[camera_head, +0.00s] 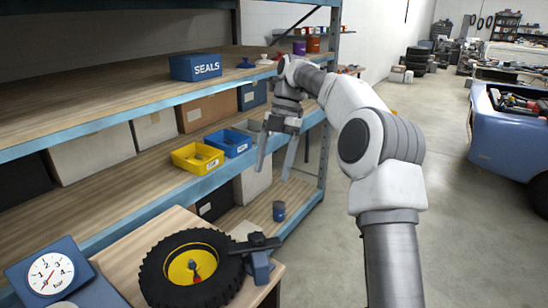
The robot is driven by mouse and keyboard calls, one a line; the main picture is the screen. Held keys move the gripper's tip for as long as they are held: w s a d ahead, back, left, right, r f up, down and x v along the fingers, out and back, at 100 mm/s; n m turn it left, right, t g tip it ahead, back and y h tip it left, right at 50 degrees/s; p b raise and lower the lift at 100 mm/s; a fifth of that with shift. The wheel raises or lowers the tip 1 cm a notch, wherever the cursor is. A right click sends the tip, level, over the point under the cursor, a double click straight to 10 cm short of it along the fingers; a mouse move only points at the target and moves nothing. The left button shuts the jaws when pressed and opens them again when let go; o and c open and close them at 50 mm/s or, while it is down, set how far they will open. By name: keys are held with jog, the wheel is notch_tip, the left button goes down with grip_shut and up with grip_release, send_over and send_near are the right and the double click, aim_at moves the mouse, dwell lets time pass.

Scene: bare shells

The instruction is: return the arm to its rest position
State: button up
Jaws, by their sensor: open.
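My arm rises from the lower right of the head view and bends over to the left. My gripper (277,164) hangs pointing down in front of the shelf unit, with its two fingers spread apart. It is open, and nothing shows between the fingers. The blue bin (229,143) on the middle shelf is just left of the left finger; whether they touch I cannot tell. The fingertips are above the lower shelf and the floor gap beside the bench.
The shelf unit (130,118) holds a SEALS box (196,67), a yellow bin (197,157) and cartons. A wheel (190,268) and a dial gauge (50,273) are on the bench below. A blue can (279,211) stands on the low shelf. Open floor (455,220) lies right.

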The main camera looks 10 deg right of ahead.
jog(key=shift+w+d+r, duration=0.15)
jog(key=shift+d+r, duration=0.05)
jog(key=shift+r, duration=0.35)
